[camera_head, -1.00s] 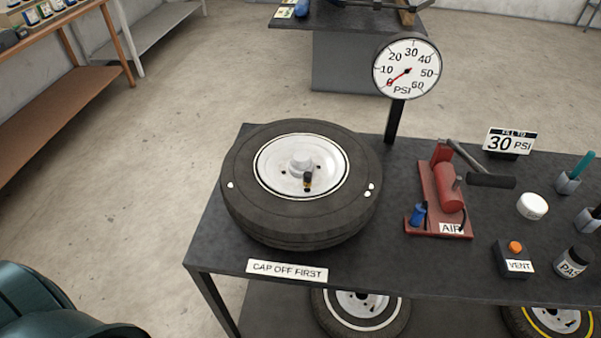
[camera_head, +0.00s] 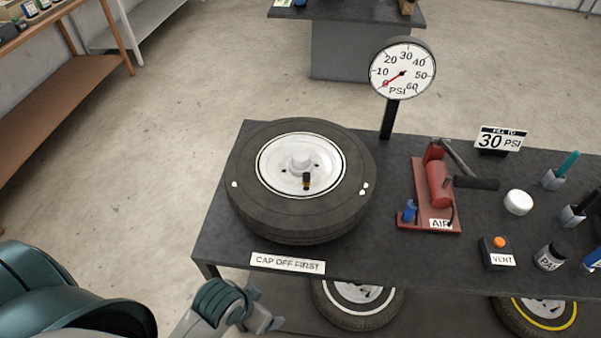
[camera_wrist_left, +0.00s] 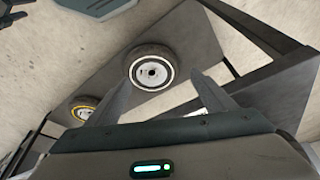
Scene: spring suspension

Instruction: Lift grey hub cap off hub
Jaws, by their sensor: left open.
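The grey hub cap (camera_head: 300,161) sits at the centre of the white wheel rim (camera_head: 272,171), inside a black tire (camera_head: 255,206) lying flat on the dark bench. A small black valve cap with a brass-coloured part (camera_head: 306,181) stands in front of the hub. My left gripper (camera_head: 266,308) is at the bottom of the head view, in front of the bench edge and well apart from the hub cap. It is open and empty; its two spread fingers show in the left wrist view (camera_wrist_left: 161,78). The hub cap is not visible there. My right gripper is not in view.
A CAP OFF FIRST sign (camera_head: 287,263) is on the bench's front edge. A gauge (camera_head: 402,69) stands behind the tire; a red air pump (camera_head: 437,185) and vent box (camera_head: 497,254) are right. Wheels with white (camera_wrist_left: 151,70) and yellow (camera_wrist_left: 84,110) rings lie below.

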